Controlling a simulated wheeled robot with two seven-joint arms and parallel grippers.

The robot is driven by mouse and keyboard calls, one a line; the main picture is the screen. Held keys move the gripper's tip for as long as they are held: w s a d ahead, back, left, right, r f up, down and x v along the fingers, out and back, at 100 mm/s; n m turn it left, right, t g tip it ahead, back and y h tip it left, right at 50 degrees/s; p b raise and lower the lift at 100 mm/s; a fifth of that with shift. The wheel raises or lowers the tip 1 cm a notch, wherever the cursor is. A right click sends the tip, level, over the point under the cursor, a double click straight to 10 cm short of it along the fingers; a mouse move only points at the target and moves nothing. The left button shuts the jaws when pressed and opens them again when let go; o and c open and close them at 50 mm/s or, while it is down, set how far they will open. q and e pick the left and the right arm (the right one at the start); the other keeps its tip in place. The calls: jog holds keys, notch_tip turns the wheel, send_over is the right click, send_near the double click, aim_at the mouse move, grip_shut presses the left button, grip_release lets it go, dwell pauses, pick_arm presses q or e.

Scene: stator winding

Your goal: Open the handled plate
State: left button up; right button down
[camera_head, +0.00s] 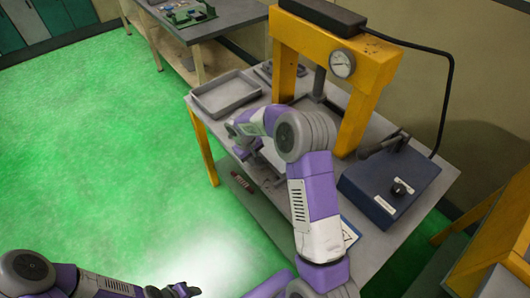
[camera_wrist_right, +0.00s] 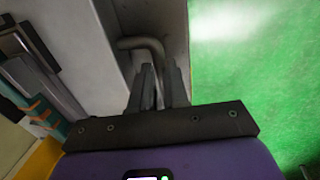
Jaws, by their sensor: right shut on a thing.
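The handled plate shows in the right wrist view as a grey surface (camera_wrist_right: 172,25) with a bent grey rod handle (camera_wrist_right: 143,43). My right gripper (camera_wrist_right: 158,80) is shut on the rod of this handle, between its two upright fingers. In the head view my right gripper (camera_head: 238,142) is at the front edge of the press table, and my forearm hides most of the plate. My left gripper (camera_head: 184,290) is low at the bottom of the head view, over the floor and away from the table. Its opening is too small to judge.
A yellow press frame (camera_head: 285,65) with a round gauge (camera_head: 342,63) stands on the grey table (camera_head: 396,222). An empty grey tray (camera_head: 224,95) lies left of it, and a blue control box (camera_head: 388,185) right. Green floor (camera_head: 110,150) is free in front.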

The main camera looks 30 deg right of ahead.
jog(key=shift+s+a, duration=0.1)
jog(key=shift+a, duration=1.25)
jog(key=c, duration=1.1)
grip_release()
jog(key=shift+r, duration=0.1)
jog(key=r, duration=0.3)
jog(key=a+r+p, duration=0.1)
jog(key=r, duration=0.3)
jog(key=shift+a+r, duration=0.15)
jog(key=shift+a, duration=0.05)
